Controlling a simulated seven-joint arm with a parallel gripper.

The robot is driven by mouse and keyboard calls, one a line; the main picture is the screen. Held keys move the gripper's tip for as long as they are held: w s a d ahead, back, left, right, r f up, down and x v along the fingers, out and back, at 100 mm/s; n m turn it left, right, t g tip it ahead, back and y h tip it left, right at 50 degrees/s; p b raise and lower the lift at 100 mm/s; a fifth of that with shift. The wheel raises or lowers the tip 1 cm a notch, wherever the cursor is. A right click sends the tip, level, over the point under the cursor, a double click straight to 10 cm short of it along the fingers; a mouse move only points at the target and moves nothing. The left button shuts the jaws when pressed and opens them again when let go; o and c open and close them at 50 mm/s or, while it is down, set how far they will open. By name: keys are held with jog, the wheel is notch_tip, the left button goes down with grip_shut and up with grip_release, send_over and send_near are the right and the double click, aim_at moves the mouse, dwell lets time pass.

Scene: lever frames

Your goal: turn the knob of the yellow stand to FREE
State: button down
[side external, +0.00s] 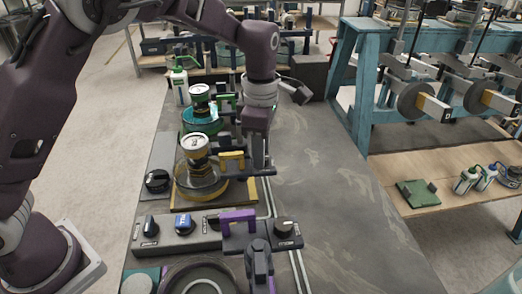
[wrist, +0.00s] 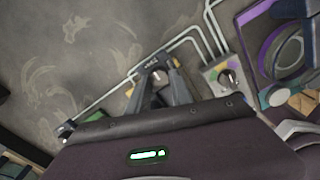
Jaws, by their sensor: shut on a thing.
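The yellow stand (side external: 214,192) is in the middle of the bench in the side external view, with a yellow clamp piece (side external: 232,156) and a jar with a tin above it. My gripper (side external: 261,170) points down at the stand's right end and hides its knob there. In the wrist view, my gripper (wrist: 160,82) has its two fingers on either side of a small round knob (wrist: 160,77) and is shut on it. A small label by that knob is too small to read, so its setting cannot be told.
The purple stand (side external: 238,216) is in front, with its own dark knob (side external: 286,226); this knob (wrist: 228,79) shows on a coloured dial in the wrist view. A green stand (side external: 222,104) is behind. Pale tubes run along the bench's right side. The bench top (side external: 325,190) further right is clear.

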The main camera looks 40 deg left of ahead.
jog(key=shift+r, duration=0.1)
jog(key=c, duration=1.4)
grip_release()
jog(key=shift+c, duration=0.2)
notch_tip(320, 180, up, 7)
jog(key=s+a+r+m+t+h, duration=0.1)
jog(key=s+a+r+m, duration=0.3)
jog(key=s+r+m, duration=0.15)
jog(key=s+a+r+m+t+h, duration=0.1)
jog(key=s+a+r+m, duration=0.25)
jog(key=s, duration=0.35)
jog(key=s+a+f+m+t+y, duration=0.1)
jog(key=s+m, duration=0.5)
jog(key=s, duration=0.1)
jog(key=s+a+f+m+t+y, duration=0.1)
jog(key=s+a+f+m+t, duration=0.1)
jog(key=s+m, duration=0.5)
jog(key=shift+s+m+t, duration=0.3)
jog(key=shift+s, duration=0.15)
